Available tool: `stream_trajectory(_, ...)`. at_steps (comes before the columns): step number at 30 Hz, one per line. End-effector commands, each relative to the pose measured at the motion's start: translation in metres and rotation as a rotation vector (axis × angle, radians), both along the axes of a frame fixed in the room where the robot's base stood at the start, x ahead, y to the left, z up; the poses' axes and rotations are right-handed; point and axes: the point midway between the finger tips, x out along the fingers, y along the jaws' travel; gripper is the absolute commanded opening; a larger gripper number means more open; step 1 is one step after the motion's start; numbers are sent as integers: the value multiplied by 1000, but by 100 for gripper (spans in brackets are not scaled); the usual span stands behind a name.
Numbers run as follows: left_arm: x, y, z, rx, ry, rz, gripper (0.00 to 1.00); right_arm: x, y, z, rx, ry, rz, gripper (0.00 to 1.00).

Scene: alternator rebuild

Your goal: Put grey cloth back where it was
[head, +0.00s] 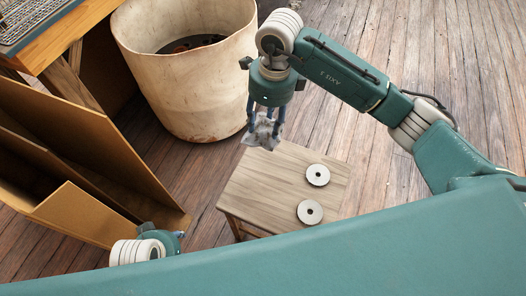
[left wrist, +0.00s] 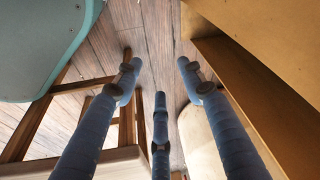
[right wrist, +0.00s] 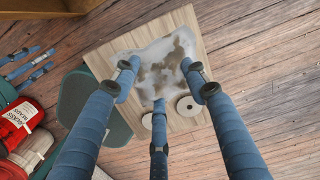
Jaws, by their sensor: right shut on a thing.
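The grey cloth (head: 262,133) is a crumpled, stained piece hanging from my right gripper (head: 265,122) in the head view. It shows by the top left edge of the small wooden table. In the right wrist view the grey cloth (right wrist: 158,62) spreads beyond the fingertips, with the tabletop behind it. My right gripper (right wrist: 158,92) is shut on it. I cannot tell whether the cloth touches the table. My left gripper (left wrist: 158,82) has its fingers spread with nothing between them. In the head view its fingers are mostly hidden.
The small wooden table (head: 262,180) carries two pale discs (head: 318,175) (head: 310,212); its left part is bare. A large stained bin (head: 190,90) stands behind. A brown open-fronted cabinet (head: 80,160) is at left. Red labelled jars (right wrist: 20,125) show in the right wrist view.

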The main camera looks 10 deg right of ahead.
Motion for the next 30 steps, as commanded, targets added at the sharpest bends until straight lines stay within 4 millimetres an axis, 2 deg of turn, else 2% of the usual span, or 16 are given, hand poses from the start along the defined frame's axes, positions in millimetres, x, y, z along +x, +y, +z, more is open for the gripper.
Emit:
stream_trajectory(1,0,0,6,-1,-7,1,40,-2,0,-18,0,6,-2,23)
stream_trajectory(3,-1,1,16,0,-11,1,40,-2,0,-37,0,6,-1,23)
stream_trajectory(10,-6,2,49,-1,-27,3,40,-1,0,-90,1,3,0,23)
stream_trajectory(19,-12,3,66,-1,-32,5,40,0,0,-114,0,1,1,23)
stream_trajectory(24,-14,4,73,-1,-38,6,40,0,0,-140,0,2,0,23)
stream_trajectory(30,-15,4,76,-1,-40,6,40,1,0,-143,0,-2,2,23)
